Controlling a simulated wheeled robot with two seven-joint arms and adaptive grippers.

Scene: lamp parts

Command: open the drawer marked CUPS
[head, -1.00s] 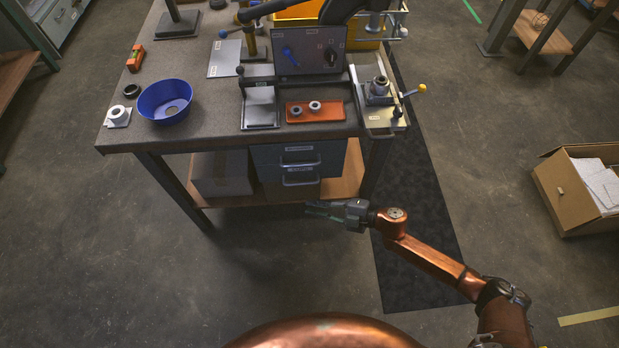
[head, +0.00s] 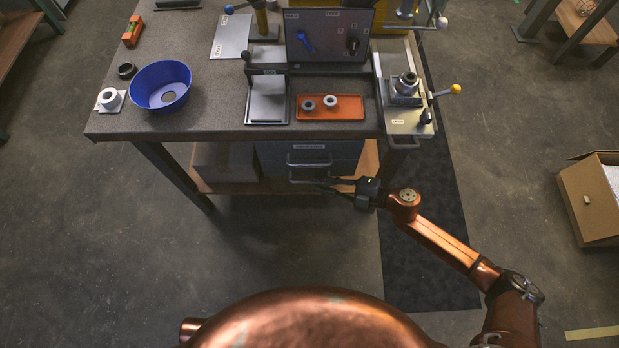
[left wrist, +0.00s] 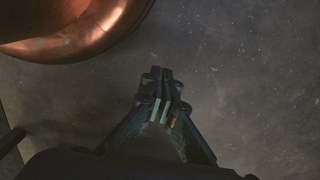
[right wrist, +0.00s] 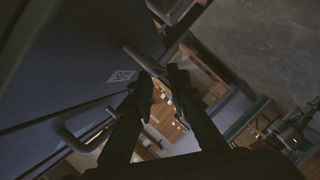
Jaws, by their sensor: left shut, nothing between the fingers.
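The drawer unit (head: 270,160) hangs under the bench, with an upper handle (head: 300,164) and a lower handle (head: 295,181). Both drawers look shut. In the right wrist view a small white label (right wrist: 122,75), tilted and hard to read, sits beside the nearer handle (right wrist: 140,58); the other handle (right wrist: 70,138) is lower left. My right gripper (head: 325,184) is open at the lower handle's right end. In its wrist view the fingertips (right wrist: 162,82) are spread around that end; contact cannot be told. My left gripper (left wrist: 162,75) is shut and empty above the floor.
The bench top (head: 220,115) overhangs the drawers and carries a blue bowl (head: 160,86), an orange tray (head: 345,107) and a vise-like fixture (head: 404,95). A box (head: 222,160) sits on the lower shelf left of the drawers. A cardboard box (head: 590,205) stands on the floor at right.

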